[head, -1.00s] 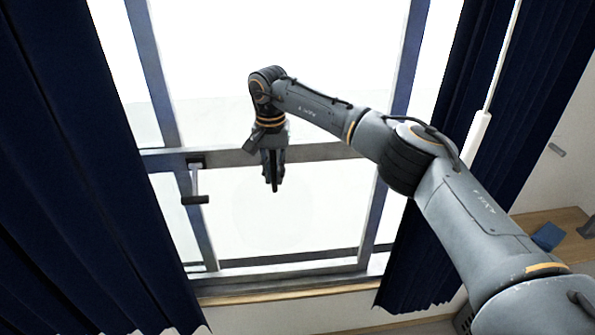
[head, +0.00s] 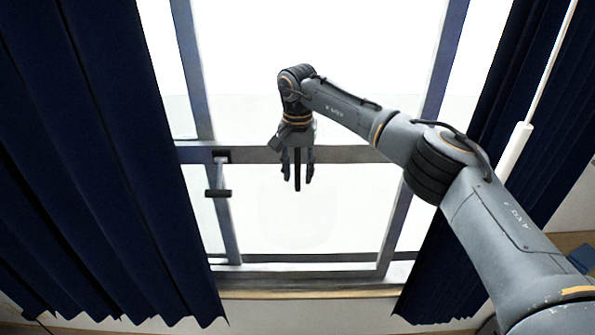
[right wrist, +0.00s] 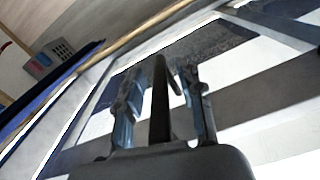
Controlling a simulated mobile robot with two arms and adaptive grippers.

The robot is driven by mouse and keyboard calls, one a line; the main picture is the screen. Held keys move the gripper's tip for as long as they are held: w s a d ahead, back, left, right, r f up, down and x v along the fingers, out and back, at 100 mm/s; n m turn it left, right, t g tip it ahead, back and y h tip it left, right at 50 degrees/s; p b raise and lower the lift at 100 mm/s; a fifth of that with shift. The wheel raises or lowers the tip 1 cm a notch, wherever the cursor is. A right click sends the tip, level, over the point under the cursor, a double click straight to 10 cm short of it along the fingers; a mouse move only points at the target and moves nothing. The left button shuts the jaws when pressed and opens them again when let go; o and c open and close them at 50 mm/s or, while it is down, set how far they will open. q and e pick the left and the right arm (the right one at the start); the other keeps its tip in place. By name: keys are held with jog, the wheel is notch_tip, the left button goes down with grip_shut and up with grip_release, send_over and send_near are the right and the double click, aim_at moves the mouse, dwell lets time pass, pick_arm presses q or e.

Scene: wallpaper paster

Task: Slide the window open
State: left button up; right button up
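The window's grey frame (head: 340,154) fills the middle of the head view, with bright glass above and below its crossbar. A dark T-shaped handle (head: 218,193) sticks out from the left side of the frame. My right gripper (head: 298,182) hangs fingers down in front of the crossbar, right of that handle and apart from it. In the right wrist view its two fingers (right wrist: 165,108) stand apart. A dark bar (right wrist: 160,100) shows between them; I cannot tell whether it is part of the gripper or the window. My left gripper is out of view.
Dark blue curtains hang at the left (head: 90,170) and right (head: 440,270) of the window. A white rod (head: 514,150) hangs by the right curtain. A wooden sill (head: 310,294) runs below. A grey panel (right wrist: 48,60) shows in the wrist view.

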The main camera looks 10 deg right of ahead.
notch_tip(320, 180, up, 12)
jog(key=shift+f, duration=0.1)
dwell(0.5)
